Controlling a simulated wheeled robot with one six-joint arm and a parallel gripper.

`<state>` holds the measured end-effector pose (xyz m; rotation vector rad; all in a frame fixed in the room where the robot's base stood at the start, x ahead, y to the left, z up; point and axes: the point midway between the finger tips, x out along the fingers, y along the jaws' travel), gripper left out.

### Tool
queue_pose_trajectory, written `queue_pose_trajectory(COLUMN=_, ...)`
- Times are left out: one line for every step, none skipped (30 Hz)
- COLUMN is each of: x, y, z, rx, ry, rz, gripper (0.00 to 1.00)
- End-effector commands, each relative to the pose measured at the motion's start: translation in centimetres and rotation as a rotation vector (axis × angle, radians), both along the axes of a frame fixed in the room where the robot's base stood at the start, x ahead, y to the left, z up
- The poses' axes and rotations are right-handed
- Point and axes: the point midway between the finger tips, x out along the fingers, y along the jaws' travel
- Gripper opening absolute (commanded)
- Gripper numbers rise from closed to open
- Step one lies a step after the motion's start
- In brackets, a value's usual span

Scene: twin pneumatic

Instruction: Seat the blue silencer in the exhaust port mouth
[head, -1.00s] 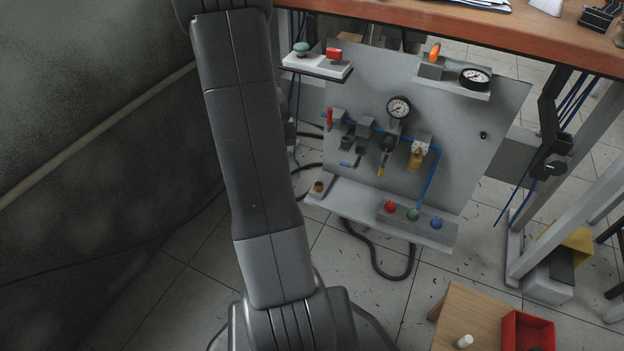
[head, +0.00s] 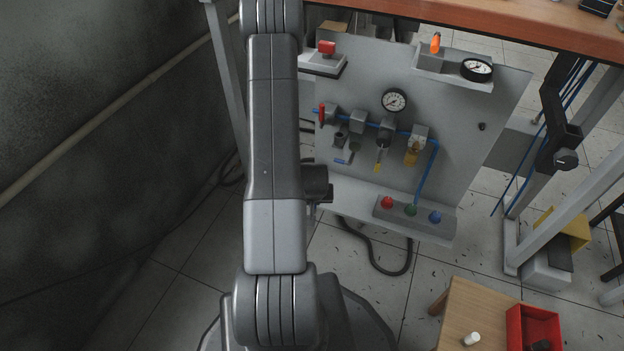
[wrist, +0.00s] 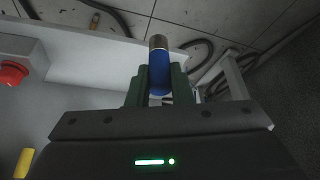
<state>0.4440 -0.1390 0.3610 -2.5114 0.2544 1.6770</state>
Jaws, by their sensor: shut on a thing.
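In the wrist view the blue silencer (wrist: 159,78), a short cylinder with a grey-brown end, is clamped between the two green fingers of my gripper (wrist: 158,86). It points away from the gripper. In the head view my gripper (head: 325,196) is a dark shape partly hidden behind my arm, near the left end of the panel's lower shelf; the silencer cannot be made out there. The grey panel (head: 465,125) carries a row of grey blocks on a blue line. A dark fitting (head: 339,140) hangs below the left blocks; I cannot tell whether it is the exhaust port.
The panel's lower shelf holds red, green and blue buttons (head: 411,210). A red knob (wrist: 12,73) is at the left of the wrist view. A gauge (head: 395,101) sits above the line. A wooden stool (head: 465,305) with a red bin (head: 522,315) stands at lower right.

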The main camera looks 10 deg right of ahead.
Motion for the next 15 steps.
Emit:
queue_pose_trajectory(x=1.6, y=-0.3, z=0.0, rx=-0.001, ry=-0.007, rz=0.000, gripper=0.00)
queue_pose_trajectory(x=2.4, y=-0.5, z=-0.1, rx=-0.001, ry=-0.006, rz=0.000, gripper=0.00)
queue_pose_trajectory(x=3.4, y=-0.7, z=-0.1, rx=-0.001, ry=-0.006, rz=0.000, gripper=0.00)
queue_pose_trajectory(x=4.3, y=-0.9, z=-0.1, rx=-0.001, ry=-0.007, rz=-0.001, gripper=0.00)
queue_pose_trajectory(x=5.1, y=-1.0, z=-0.1, rx=-0.001, ry=-0.007, rz=-0.002, gripper=0.00)
queue_pose_trajectory(x=6.1, y=-1.3, z=-0.1, rx=0.000, ry=-0.006, rz=-0.002, gripper=0.00)
queue_pose_trajectory(x=6.9, y=-1.4, z=-0.1, rx=0.000, ry=-0.006, rz=-0.002, gripper=0.00)
queue_pose_trajectory(x=7.7, y=-1.6, z=0.0, rx=0.000, ry=-0.005, rz=-0.001, gripper=0.00)
queue_pose_trajectory(x=8.3, y=-1.7, z=0.6, rx=0.000, ry=-0.001, rz=-0.003, gripper=0.00)
queue_pose_trajectory(x=9.0, y=-1.9, z=0.6, rx=0.000, ry=-0.001, rz=-0.002, gripper=0.00)
queue_pose_trajectory(x=9.6, y=-2.0, z=0.6, rx=0.000, ry=-0.002, rz=-0.003, gripper=0.00)
queue_pose_trajectory(x=10.4, y=-2.1, z=0.6, rx=0.001, ry=-0.001, rz=-0.003, gripper=0.00)
queue_pose_trajectory(x=10.5, y=-2.1, z=0.7, rx=0.001, ry=0.002, rz=-0.002, gripper=0.00)
queue_pose_trajectory(x=10.8, y=-2.2, z=0.8, rx=0.001, ry=0.002, rz=-0.001, gripper=0.00)
queue_pose_trajectory(x=11.0, y=-2.3, z=0.7, rx=0.001, ry=0.003, rz=-0.001, gripper=0.00)
